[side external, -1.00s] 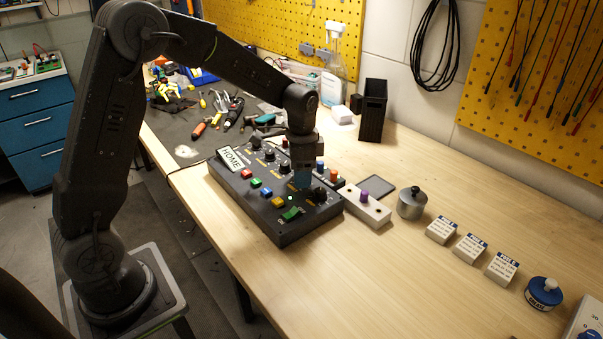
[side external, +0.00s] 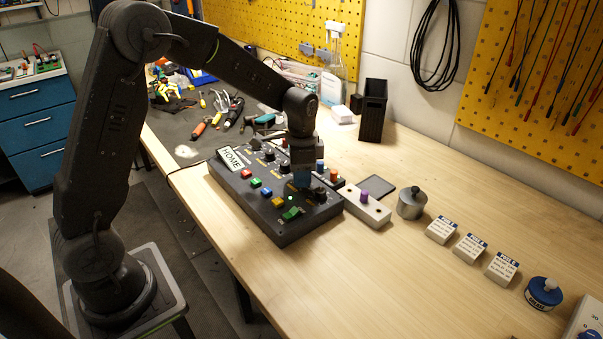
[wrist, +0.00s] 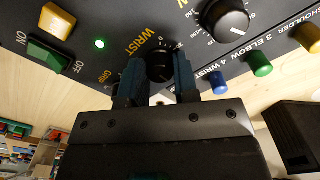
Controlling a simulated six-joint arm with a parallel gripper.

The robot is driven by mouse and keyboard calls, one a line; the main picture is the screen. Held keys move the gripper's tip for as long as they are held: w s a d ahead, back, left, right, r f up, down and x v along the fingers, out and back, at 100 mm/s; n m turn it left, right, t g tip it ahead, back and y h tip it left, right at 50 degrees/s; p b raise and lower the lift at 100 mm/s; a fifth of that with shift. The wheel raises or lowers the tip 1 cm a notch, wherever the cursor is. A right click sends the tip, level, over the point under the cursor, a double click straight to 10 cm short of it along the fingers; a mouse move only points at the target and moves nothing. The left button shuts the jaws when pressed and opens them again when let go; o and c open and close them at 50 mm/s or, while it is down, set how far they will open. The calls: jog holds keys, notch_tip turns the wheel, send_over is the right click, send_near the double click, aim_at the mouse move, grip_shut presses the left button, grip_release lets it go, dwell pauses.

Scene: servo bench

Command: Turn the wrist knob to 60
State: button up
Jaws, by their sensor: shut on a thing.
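The black control panel (side external: 266,221) lies on the wooden bench, with knobs, coloured buttons and a HOME card on it. In the wrist view my gripper (wrist: 159,72) points at the panel, its two blue-grey fingers shut on the black wrist knob (wrist: 159,66), one on each side. The word WRIST is printed beside the knob. Part of its dial scale shows, with a 0 near the top; its pointer cannot be read. In the side view my gripper (side external: 302,182) is down at the panel and mostly hides the knob.
A green lit lamp (wrist: 100,44) and a green rocker switch (wrist: 50,53) are near the knob. Another dial knob (wrist: 227,19) is close by. A white block with a purple knob (side external: 364,197) and a metal weight (side external: 411,203) stand right of the panel. The bench front is clear.

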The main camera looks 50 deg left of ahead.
jog(key=shift+n, duration=0.4)
jog(key=n, duration=0.3)
jog(key=shift+n, duration=2.5)
jog(key=o, duration=0.9)
jog(key=shift+o, duration=0.2)
jog(key=shift+r, duration=0.1)
notch_tip(320, 180, up, 14)
